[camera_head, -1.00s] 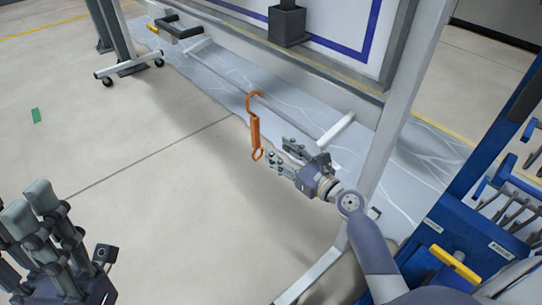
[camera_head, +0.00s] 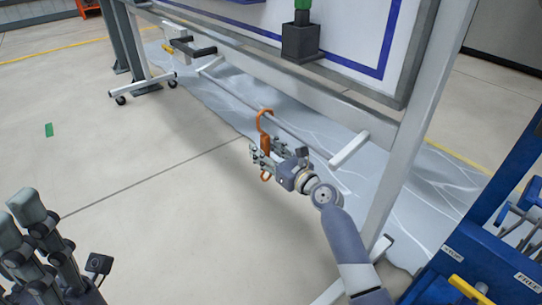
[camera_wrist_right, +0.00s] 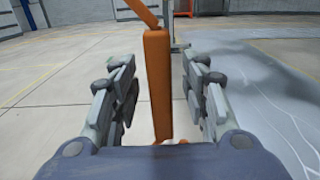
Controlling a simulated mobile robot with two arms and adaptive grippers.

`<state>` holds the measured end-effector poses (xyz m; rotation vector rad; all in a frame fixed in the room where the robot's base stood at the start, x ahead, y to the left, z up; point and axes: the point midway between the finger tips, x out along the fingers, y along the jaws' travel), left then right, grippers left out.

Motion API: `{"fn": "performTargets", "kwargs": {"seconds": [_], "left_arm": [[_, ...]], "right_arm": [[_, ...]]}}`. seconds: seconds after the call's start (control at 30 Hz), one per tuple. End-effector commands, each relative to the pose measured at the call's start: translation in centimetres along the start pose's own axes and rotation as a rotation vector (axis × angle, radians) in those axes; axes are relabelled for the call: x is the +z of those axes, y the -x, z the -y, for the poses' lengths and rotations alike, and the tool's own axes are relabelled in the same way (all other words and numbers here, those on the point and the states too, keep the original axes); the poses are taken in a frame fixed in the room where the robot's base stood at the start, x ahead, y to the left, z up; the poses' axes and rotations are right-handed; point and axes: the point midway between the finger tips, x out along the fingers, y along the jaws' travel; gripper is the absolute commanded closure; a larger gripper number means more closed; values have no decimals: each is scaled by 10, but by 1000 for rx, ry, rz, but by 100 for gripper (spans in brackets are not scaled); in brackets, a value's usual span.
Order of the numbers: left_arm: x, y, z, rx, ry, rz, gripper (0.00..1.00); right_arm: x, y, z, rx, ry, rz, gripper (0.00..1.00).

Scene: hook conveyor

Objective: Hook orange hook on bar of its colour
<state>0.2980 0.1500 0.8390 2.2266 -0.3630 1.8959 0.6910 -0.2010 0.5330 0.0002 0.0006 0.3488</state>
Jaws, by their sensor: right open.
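The orange hook (camera_head: 265,146) hangs upright in the head view, with its curved top at the grey bar (camera_head: 318,148) low on the white frame. My right gripper (camera_head: 263,158) is open, with its fingers on either side of the hook's body. In the right wrist view the hook's orange body (camera_wrist_right: 158,85) stands between the two sets of fingers, with a visible gap on each side. The hook's lower end is partly hidden by the gripper. My left gripper (camera_head: 48,245) is at the lower left, away from the hook; its opening is unclear.
A white post (camera_head: 418,130) of the frame stands right of my right arm. A blue rack (camera_head: 475,240) with a yellow part is at the lower right. A dark box (camera_head: 300,42) is mounted on the frame above.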

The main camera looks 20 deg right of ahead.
Motion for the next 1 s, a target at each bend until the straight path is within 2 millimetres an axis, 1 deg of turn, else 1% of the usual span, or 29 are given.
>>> {"fn": "performTargets", "kwargs": {"seconds": [0.2, 0.23, 0.27, 0.3, 0.37, 0.4, 0.43, 0.5, 0.53, 0.57, 0.6, 0.63, 1.0], "left_arm": [[0, 0, 0, 0, 0, 0, 60], [0, 0, 0, 0, 0, 0, 60], [0, 0, 0, 0, 0, -1, 60], [0, 0, 0, 0, 0, -1, 60], [0, 0, 0, -1, 0, -2, 60], [0, 0, 0, -1, 0, -2, 60], [0, -1, 0, -1, 0, -2, 60], [-1, -1, 0, -2, 0, -3, 60], [-1, -1, 0, -3, 0, -3, 60], [-1, -1, 0, -3, 0, -3, 60], [-1, -1, 0, -4, 0, -4, 60], [-1, -1, 0, -4, 0, -4, 60], [0, -1, 1, -2, -3, -8, 60]], "right_arm": [[0, -1, 0, 0, 0, 0, 58], [0, -1, 0, 0, 0, 0, 61], [0, 0, 0, 0, 0, 0, 67], [0, 0, 0, 0, 0, 0, 76], [0, 0, 0, 0, 0, 0, 90], [0, 0, 0, 0, 0, 0, 99], [0, 0, 0, 0, 0, 0, 100], [0, 0, 0, 0, 1, 0, 100], [0, 0, 0, 0, 1, 0, 80], [0, 0, 0, 0, 1, 0, 74], [0, 0, 0, 0, 1, 0, 65], [0, 0, 0, 0, 1, 0, 59], [0, 2, 0, -1, 1, -1, 59]]}}
